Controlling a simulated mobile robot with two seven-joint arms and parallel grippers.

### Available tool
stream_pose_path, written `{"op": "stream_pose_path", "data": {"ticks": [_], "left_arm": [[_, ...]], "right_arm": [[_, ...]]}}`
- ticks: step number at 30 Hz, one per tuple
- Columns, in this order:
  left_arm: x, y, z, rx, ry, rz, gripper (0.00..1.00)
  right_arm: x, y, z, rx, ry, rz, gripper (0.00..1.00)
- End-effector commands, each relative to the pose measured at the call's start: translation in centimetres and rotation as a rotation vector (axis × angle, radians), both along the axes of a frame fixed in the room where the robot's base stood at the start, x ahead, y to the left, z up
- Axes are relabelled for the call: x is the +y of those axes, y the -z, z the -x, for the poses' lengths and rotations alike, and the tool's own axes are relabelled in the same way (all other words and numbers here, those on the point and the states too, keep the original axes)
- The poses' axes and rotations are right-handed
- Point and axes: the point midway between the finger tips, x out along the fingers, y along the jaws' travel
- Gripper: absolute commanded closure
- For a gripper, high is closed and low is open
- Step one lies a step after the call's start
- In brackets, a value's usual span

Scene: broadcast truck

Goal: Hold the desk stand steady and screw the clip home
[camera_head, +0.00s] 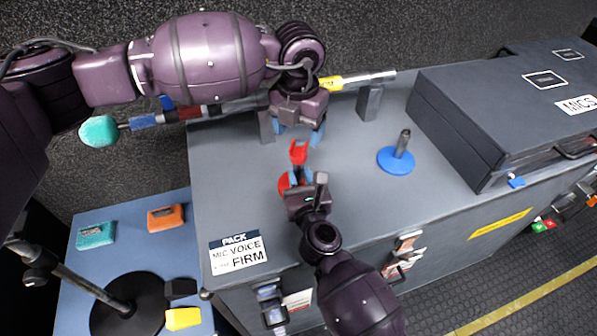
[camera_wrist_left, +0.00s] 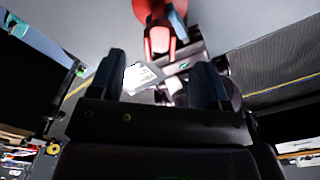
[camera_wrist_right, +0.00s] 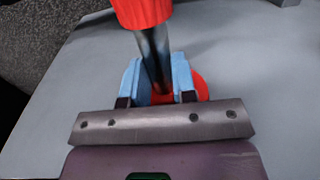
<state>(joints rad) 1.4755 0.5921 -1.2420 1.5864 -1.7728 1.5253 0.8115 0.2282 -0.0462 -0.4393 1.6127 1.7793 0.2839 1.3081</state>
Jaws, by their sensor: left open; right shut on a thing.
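The red desk stand has a round red base (camera_head: 284,184) on the grey case top and a dark metal stem (camera_wrist_right: 156,58). A red clip (camera_head: 298,152) sits at the stem's top; it also shows in the right wrist view (camera_wrist_right: 142,10) and the left wrist view (camera_wrist_left: 160,38). How far it is screwed down I cannot tell. My right gripper (camera_head: 298,184) is shut on the stem, low above the base (camera_wrist_right: 202,86). My left gripper (camera_head: 294,136) is open and empty, just behind and above the clip, its fingers (camera_wrist_left: 160,85) apart from it.
A blue desk stand (camera_head: 396,160) with a bare stem stands to the right. A dark "MICS" case (camera_head: 450,128) bounds the right side. A long pole on holders (camera_head: 369,102) runs along the back edge behind my left gripper. A label (camera_head: 238,252) lies front left.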

Motion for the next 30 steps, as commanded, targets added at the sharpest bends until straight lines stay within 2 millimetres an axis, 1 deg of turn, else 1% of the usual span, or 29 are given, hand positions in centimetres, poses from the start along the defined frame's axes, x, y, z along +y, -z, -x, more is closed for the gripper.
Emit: {"op": "stream_pose_path", "data": {"ticks": [1,6,12,17,25,26,30], "left_arm": [[0.0,0.9,0.1,0.004,0.0,-0.002,0.3],[0.0,3.3,0.1,0.003,-0.001,0.0,0.3],[0.0,5.2,0.0,0.001,0.0,0.0,0.3],[0.0,5.9,0.0,0.0,0.0,0.001,0.3],[0.0,6.0,0.0,0.0,0.0,0.0,0.3],[0.0,6.0,0.0,0.0,0.0,0.0,0.31],[0.0,6.0,0.0,0.0,0.0,0.0,0.53]], "right_arm": [[0.0,0.0,0.0,0.0,0.0,0.0,1.0],[0.0,0.0,0.0,0.0,0.0,0.0,1.0],[0.0,0.0,0.0,0.0,0.0,0.0,1.0],[0.0,0.0,0.0,0.0,0.0,0.0,1.0],[0.0,0.0,0.0,0.0,0.0,0.0,1.0],[0.0,0.0,0.0,0.0,0.0,0.0,1.0],[0.0,0.0,0.0,0.0,0.0,0.0,1.0]]}}
